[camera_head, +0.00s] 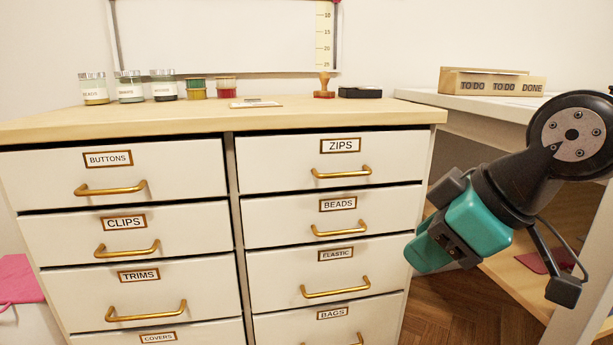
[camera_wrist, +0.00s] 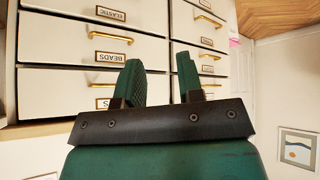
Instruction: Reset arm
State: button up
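My arm reaches in from the right in the head view, with my teal and black gripper (camera_head: 428,246) in front of the right edge of the drawer cabinet (camera_head: 236,190). In the wrist view my gripper (camera_wrist: 158,75) shows two dark green fingers, spread apart with nothing between them. The cabinet is white with a wooden top, labelled drawers and brass handles. Its drawers look shut. The BEADS drawer (camera_head: 385,217) and the ELASTIC drawer (camera_head: 385,265) are left of my gripper, which does not appear to touch them. The wrist view shows the drawers upside down.
Jars (camera_head: 131,88), thread spools (camera_head: 196,88), a wooden stamp (camera_head: 324,87) and a black ink pad (camera_head: 360,92) stand on the cabinet top. A white desk (camera_head: 420,98) with a wooden TO DO/DONE tray (camera_head: 492,84) is at right. Wooden floor (camera_head: 430,310) shows between them.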

jog(key=s+m+g+h+p, duration=0.1)
jog(key=s+m+g+p, duration=0.35)
jog(key=s, duration=0.75)
notch_tip(320, 180, up, 35)
jog(key=p, duration=3.5)
jog(key=shift+w+d+g, duration=0.2)
jog(key=shift+d+g, duration=0.05)
jog(key=shift+g, duration=0.1)
jog(key=shift+r+n, duration=0.1)
jog(key=shift+n, duration=0.15)
